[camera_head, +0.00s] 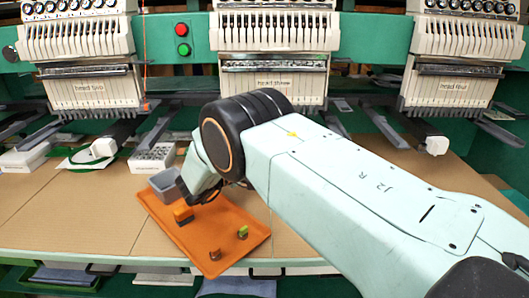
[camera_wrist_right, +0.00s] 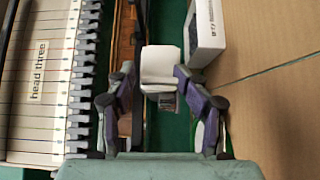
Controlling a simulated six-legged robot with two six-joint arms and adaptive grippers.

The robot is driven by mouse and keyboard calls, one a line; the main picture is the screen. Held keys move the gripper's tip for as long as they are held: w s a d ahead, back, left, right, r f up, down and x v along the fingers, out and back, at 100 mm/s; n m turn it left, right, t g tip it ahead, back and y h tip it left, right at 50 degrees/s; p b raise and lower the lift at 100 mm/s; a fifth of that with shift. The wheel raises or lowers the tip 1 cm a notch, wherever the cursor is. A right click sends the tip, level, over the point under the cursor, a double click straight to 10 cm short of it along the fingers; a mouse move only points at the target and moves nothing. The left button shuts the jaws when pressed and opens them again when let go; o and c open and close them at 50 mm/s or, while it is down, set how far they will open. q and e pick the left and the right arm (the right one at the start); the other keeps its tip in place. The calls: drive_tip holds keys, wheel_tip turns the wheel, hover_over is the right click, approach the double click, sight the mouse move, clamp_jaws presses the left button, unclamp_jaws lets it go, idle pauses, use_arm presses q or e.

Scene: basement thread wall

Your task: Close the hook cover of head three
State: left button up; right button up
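Head three (camera_head: 273,88) of the embroidery machine stands at the centre back in the head view. Its label and needle row (camera_wrist_right: 50,85) run along the left of the right wrist view. A white cover piece (camera_wrist_right: 160,63) shows ahead of my right gripper (camera_wrist_right: 155,72), with a small grey part at its lower edge. The gripper's two fingers are spread apart, one on each side of the piece's lower part. I cannot tell whether they touch it. In the head view my right arm hides the gripper and head three's hook area. My left gripper is in neither view.
Head two's white arm end (camera_head: 104,148) and another head's (camera_head: 436,145) project forward. The front-left table is clear.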

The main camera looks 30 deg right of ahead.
drive_tip(key=shift+w+a+r, duration=0.25)
drive_tip(key=shift+r, duration=0.05)
drive_tip(key=v, duration=1.1)
drive_tip(key=shift+s+a+f, duration=0.3)
drive_tip(key=shift+s+a, duration=0.05)
drive_tip(key=shift+s+r, duration=0.1)
